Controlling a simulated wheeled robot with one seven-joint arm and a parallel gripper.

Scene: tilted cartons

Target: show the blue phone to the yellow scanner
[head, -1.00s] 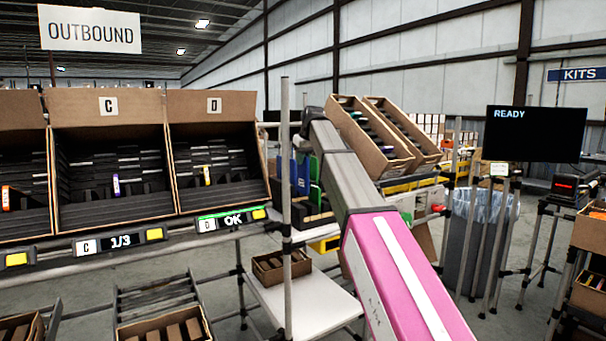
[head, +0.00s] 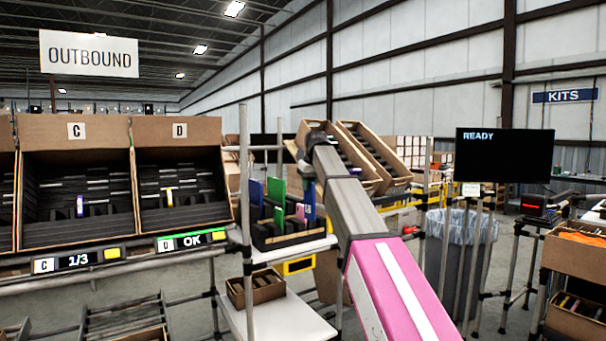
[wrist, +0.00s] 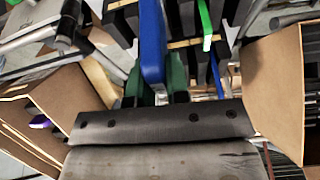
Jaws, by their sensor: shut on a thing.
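My gripper (wrist: 156,92) shows in the wrist view as two green-faced fingers shut on a blue phone (wrist: 152,42), which sticks out past them. In the head view my wrist bends down at the end of my arm, and a blue slab, apparently this phone (head: 310,199), hangs below it beside a black slotted rack (head: 288,240). The fingers are hidden there.
The rack holds another blue slab (head: 257,191), a green one (head: 277,191) and a pink one. Tilted cartons (head: 375,158) stand behind my wrist. A metal post (head: 245,200) stands left of the rack. A READY screen (head: 505,155) and a bin (head: 460,240) are at right.

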